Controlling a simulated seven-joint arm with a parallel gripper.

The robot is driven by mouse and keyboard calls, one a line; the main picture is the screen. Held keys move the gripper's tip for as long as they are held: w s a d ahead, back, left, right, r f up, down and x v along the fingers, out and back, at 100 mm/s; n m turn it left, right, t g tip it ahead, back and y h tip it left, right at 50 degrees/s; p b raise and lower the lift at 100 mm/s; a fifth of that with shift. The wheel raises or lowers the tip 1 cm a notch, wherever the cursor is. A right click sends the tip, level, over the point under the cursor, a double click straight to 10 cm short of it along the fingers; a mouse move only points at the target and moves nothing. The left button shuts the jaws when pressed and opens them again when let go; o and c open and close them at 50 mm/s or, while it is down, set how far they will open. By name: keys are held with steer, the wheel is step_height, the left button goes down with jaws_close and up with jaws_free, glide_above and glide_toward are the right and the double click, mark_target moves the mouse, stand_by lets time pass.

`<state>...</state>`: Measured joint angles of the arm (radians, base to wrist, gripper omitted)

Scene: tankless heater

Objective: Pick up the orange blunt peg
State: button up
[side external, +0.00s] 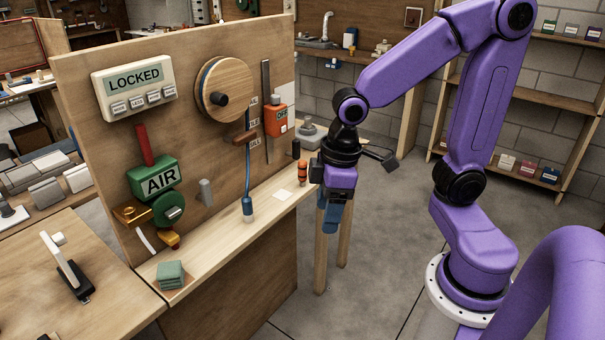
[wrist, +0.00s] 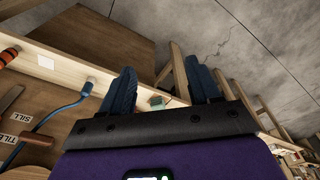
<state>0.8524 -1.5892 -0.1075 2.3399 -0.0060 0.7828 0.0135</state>
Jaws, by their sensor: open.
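The orange blunt peg (side external: 302,173) appears to be the small upright orange piece with a dark band, standing at the far end of the wooden ledge in the side view. In the wrist view an orange piece with dark bands (wrist: 8,57) shows at the left edge, partly cut off. My gripper (side external: 330,218) has blue fingers pointing down, just right of the peg and beyond the ledge's edge. The fingers also show in the wrist view (wrist: 160,78), spread apart with nothing between them. The gripper is apart from the peg.
The ledge (side external: 228,248) runs below an upright board (side external: 80,75) holding a LOCKED sign, AIR box and wooden wheel. A blue cable (side external: 247,185) ends in a plug on the ledge. A white card (side external: 282,196) lies near the peg. Open floor (side external: 385,230) lies right of the ledge.

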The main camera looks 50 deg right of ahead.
steer(key=w+d+m+t, duration=0.1)
steer(key=w+d+m, duration=0.3)
steer(key=w, duration=0.6)
steer(key=m+t+h, duration=0.2)
steer(key=m+h, duration=0.1)
steer(key=m, duration=0.6)
glide_above(301, 171)
steer(key=s, duration=0.6)
step_height(301, 171, down, 6)
steer(key=x, duration=0.5)
steer(key=w+a+x, duration=0.1)
steer(key=x, duration=1.1)
steer(key=shift+w+a+r, duration=0.15)
steer(key=shift+a, duration=0.1)
jaws_close()
